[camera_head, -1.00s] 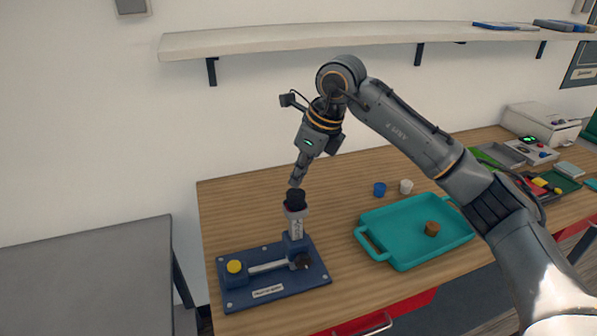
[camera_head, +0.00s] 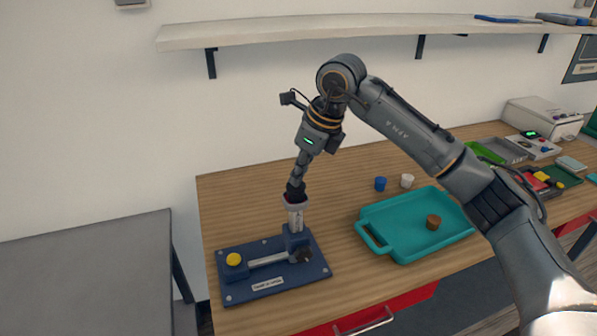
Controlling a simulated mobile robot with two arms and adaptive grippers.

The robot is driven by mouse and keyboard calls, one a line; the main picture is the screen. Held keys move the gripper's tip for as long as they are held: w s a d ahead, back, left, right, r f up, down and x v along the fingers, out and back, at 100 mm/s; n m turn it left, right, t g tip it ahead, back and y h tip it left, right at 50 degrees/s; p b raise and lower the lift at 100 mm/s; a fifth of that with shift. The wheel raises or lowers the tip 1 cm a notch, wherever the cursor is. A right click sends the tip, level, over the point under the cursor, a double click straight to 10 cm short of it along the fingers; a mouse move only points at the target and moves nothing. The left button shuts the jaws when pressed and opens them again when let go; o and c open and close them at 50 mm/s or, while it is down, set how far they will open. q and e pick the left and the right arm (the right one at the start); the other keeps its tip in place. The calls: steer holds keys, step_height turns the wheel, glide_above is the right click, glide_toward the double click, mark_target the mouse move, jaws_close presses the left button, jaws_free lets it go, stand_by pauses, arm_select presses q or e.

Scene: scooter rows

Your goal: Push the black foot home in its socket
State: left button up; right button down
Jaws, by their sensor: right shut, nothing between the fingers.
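The black foot (camera_head: 295,193) stands upright at the top of a pale upright tube with a dark pink rim, its socket (camera_head: 296,208). The tube is held in a blue fixture (camera_head: 271,279) on the wooden table. My right gripper (camera_head: 297,182) is shut and empty, pointing down, with its fingertips on or just above the top of the foot. Whether they touch is too small to tell. The lower part of the foot is hidden in the socket. My left gripper is not in view.
A teal tray (camera_head: 400,248) with a brown round piece (camera_head: 433,222) lies right of the fixture. A blue cup (camera_head: 380,184) and a white cup (camera_head: 406,181) stand behind it. A shelf (camera_head: 330,30) runs along the wall above. A grey table (camera_head: 90,265) is at left.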

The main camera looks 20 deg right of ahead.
steer(key=shift+s+f+b, duration=0.1)
steer(key=shift+f+b, duration=0.5)
steer(key=shift+f, duration=0.25)
steer(key=shift+r, duration=0.1)
steer(key=shift+r+p, duration=0.75)
steer(key=shift+r, duration=0.15)
steer(key=shift+r+p, duration=1.6)
steer(key=shift+r, duration=1.05)
steer(key=shift+f, duration=0.1)
